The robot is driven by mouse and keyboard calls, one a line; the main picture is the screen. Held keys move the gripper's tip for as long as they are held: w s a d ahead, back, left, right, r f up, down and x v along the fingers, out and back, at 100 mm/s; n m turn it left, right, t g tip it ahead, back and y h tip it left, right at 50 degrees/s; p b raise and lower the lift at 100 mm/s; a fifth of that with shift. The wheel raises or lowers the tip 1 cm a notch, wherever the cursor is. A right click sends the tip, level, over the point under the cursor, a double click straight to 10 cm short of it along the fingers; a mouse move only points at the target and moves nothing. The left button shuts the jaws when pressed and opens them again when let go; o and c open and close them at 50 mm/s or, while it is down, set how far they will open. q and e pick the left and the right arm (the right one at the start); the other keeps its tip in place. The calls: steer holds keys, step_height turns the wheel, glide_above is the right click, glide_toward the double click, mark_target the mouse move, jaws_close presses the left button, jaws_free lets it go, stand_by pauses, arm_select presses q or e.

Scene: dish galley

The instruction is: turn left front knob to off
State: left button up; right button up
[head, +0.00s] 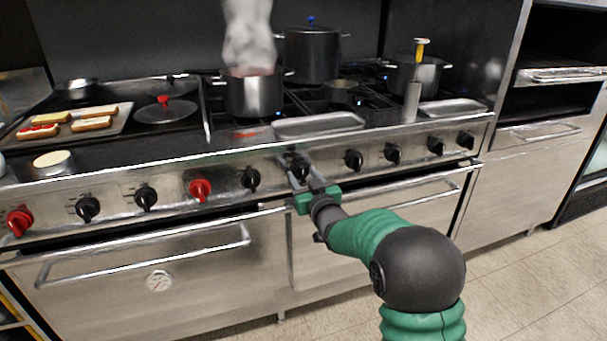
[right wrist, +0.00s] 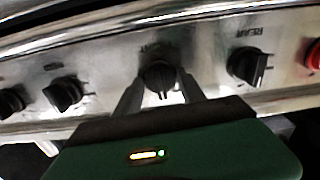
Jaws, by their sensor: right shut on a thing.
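The control panel (head: 330,157) on the range front carries a row of black and red knobs. My right gripper (head: 302,173) reaches the panel near its middle and is shut on a black knob (head: 298,165). In the right wrist view the same knob (right wrist: 158,76) sits between the two fingers, its grip bar roughly upright in the picture. Its label is too blurred to read. A neighbouring black knob (right wrist: 247,66) has a label that looks like REAR. In the head view that neighbour (head: 250,178) is just left of my gripper. My left gripper is not in view.
A steaming pot (head: 253,97) stands on the cooktop behind the panel, with a blue glow beside it. Oven door handles (head: 150,255) stick out below the panel. The floor at right is clear.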

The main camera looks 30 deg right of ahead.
steer(key=shift+f+m, duration=0.2)
steer(key=shift+m, duration=0.2)
steer(key=o, duration=1.3)
steer(key=shift+w, duration=0.1)
steer(key=shift+o, duration=0.2)
steer(key=shift+r, duration=0.1)
steer(key=shift+s, duration=0.3)
steer(key=p+v, duration=0.4)
steer(key=v, duration=1.2)
steer(key=shift+s, duration=0.2)
